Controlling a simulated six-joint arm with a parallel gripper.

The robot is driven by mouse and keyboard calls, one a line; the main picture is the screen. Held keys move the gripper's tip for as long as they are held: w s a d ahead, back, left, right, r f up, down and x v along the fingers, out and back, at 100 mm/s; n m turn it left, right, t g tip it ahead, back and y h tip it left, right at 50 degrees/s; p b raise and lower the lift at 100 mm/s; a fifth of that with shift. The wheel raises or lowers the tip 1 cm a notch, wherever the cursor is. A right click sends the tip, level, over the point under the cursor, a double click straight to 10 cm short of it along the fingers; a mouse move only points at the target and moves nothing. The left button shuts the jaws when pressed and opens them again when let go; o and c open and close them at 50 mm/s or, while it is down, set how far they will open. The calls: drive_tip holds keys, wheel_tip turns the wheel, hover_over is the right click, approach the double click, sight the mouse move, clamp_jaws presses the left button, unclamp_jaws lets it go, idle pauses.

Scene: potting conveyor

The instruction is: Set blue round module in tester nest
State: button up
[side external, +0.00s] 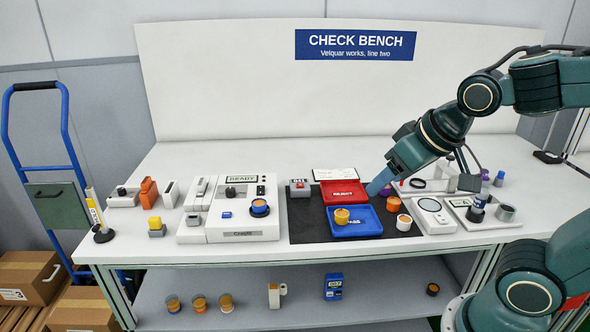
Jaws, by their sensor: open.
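The white tester (214,224) with a READY display stands left of centre. A round piece with an orange top and a blue lower ring (260,207) sits at its right end, where the nest seems to be. A dark blue round piece (478,206) stands on a white fixture at the right, and a small blue-violet cylinder (499,178) is behind it. I cannot tell which is the blue round module. My gripper (377,188) points down-left beside the red tray, right of the tester. It is open; its fingertips are small in this view and I see nothing held.
A red tray (326,187) and a blue tray (373,227) lie on a dark mat; the blue one holds a yellow-orange round piece (342,216). Orange and white pots (404,222) stand right of them. A white scale-like device (444,226) is nearby.

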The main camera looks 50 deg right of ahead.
drive_tip(key=s+r+n, duration=0.1)
drive_tip(key=s, duration=0.5)
drive_tip(key=shift+s+a+n+g+y, duration=0.25)
drive_tip(key=shift+a+n+g+y, duration=0.05)
drive_tip(key=shift+a+n+g, duration=0.15)
